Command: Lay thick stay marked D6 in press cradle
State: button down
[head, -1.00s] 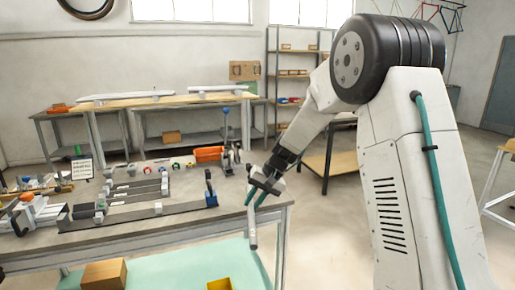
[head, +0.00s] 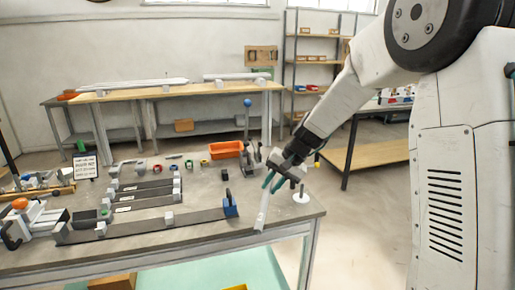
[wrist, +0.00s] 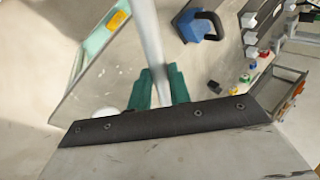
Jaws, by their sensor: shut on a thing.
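My gripper (head: 275,183) is shut on a pale grey tube, the stay (head: 262,208), above the table's front right corner. The stay hangs steeply, slightly tilted. In the wrist view the stay (wrist: 147,35) runs up between the green fingers (wrist: 158,90). I cannot read a D6 mark on it. A lever press (head: 250,160) with a blue ball knob stands at the table's back right, behind my gripper. Its cradle cannot be made out clearly.
The jig with dark rails (head: 150,226) and grey blocks fills the table's middle. A blue clamp (head: 230,205) stands at the rail's right end. An orange bin (head: 226,150) is at the back. A white round stand with a pin (head: 300,196) is near the right edge.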

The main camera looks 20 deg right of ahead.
jog(key=shift+s+d+r+m+t+h, duration=0.15)
jog(key=shift+d+m+t+h, duration=0.55)
jog(key=shift+m, duration=1.35)
jog(key=shift+d+r+m+t+h, duration=0.35)
jog(key=shift+m+h, duration=0.6)
jog(key=shift+m, duration=1.05)
jog(key=shift+s+d+r+m+t+h, duration=0.1)
jog(key=shift+d+m+t+h, duration=0.45)
jog(key=shift+m, duration=1.5)
jog(key=shift+w+a+m+h, duration=0.1)
jog(key=shift+a+m+h, duration=0.15)
jog(key=shift+h, duration=0.25)
jog(key=shift+d, duration=0.1)
